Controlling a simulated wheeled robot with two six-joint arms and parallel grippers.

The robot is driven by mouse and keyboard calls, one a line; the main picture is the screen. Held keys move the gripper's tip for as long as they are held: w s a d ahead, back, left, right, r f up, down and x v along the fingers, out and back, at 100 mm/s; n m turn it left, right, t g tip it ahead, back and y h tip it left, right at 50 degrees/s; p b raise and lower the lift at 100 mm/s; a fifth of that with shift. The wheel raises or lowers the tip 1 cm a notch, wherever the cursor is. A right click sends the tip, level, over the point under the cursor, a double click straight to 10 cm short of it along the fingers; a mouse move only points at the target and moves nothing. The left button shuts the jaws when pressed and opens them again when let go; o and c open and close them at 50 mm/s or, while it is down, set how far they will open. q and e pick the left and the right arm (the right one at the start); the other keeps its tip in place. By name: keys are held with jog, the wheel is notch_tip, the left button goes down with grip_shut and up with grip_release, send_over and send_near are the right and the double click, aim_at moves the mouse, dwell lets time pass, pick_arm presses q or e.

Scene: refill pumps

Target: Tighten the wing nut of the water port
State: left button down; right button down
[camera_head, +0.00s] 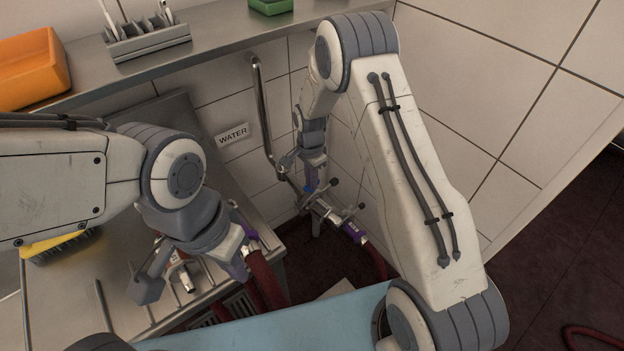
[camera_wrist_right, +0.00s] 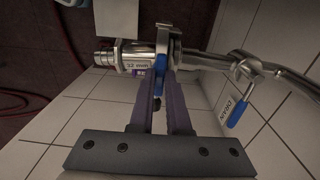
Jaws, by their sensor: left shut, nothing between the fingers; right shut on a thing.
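The water port is a metal coupling (camera_head: 322,207) at the low end of the bent pipe under the WATER sign. In the right wrist view the coupling (camera_wrist_right: 140,57) lies across the top, marked 32 mm, with a metal clamp ring (camera_wrist_right: 175,45) around it. My right gripper (camera_head: 312,178) is at the port. Its two purple fingers (camera_wrist_right: 163,105) are shut on the blue wing nut (camera_wrist_right: 174,94) just below the clamp ring; its exact seat is partly hidden by the fingers. My left gripper (camera_head: 240,262) is shut and empty near a dark red hose (camera_head: 263,282) at the left.
A blue valve lever (camera_wrist_right: 238,111) hangs beside the port. A steel counter (camera_head: 75,285) is at left, a light blue surface (camera_head: 270,325) in front. An orange bin (camera_head: 35,70) and a rack (camera_head: 148,40) stand on the shelf.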

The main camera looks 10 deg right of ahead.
jog(key=shift+w+r, duration=0.15)
jog(key=shift+w, duration=0.1)
jog(key=c, duration=1)
grip_release()
jog(key=shift+o, duration=0.6)
jog(key=shift+s, duration=0.15)
notch_tip(320, 180, up, 10)
jog(key=shift+r, duration=0.2)
